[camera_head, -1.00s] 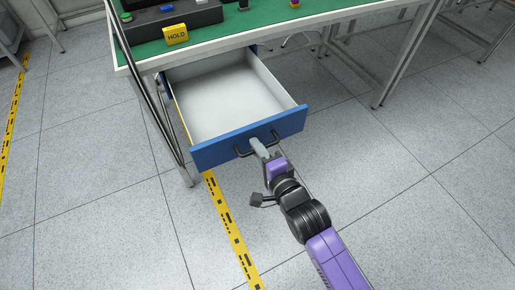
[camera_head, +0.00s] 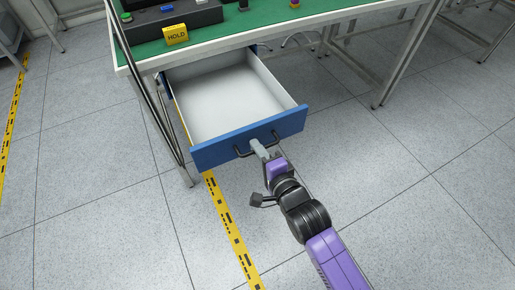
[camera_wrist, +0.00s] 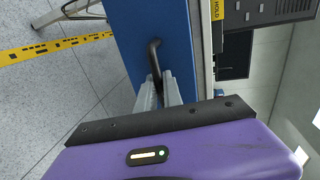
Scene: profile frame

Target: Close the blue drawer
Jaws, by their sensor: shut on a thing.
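The blue drawer (camera_head: 215,151) hangs under the green-topped table and is pulled well out. Its inside is white and looks empty. A dark bar handle (camera_head: 241,152) is fixed across its blue front. My gripper (camera_head: 257,147) is at the middle of that front, reaching in from the lower right. In the wrist view, the two grey fingers of my gripper (camera_wrist: 157,88) are closed around the dark handle (camera_wrist: 154,58), against the blue front (camera_wrist: 173,38). Part of the handle is hidden by the fingers.
The green tabletop (camera_head: 230,33) lies above the drawer and carries a dark box with a yellow HOLD sign (camera_head: 176,35). A table leg (camera_head: 172,135) stands just left of the drawer. Yellow tape (camera_head: 232,233) crosses the floor.

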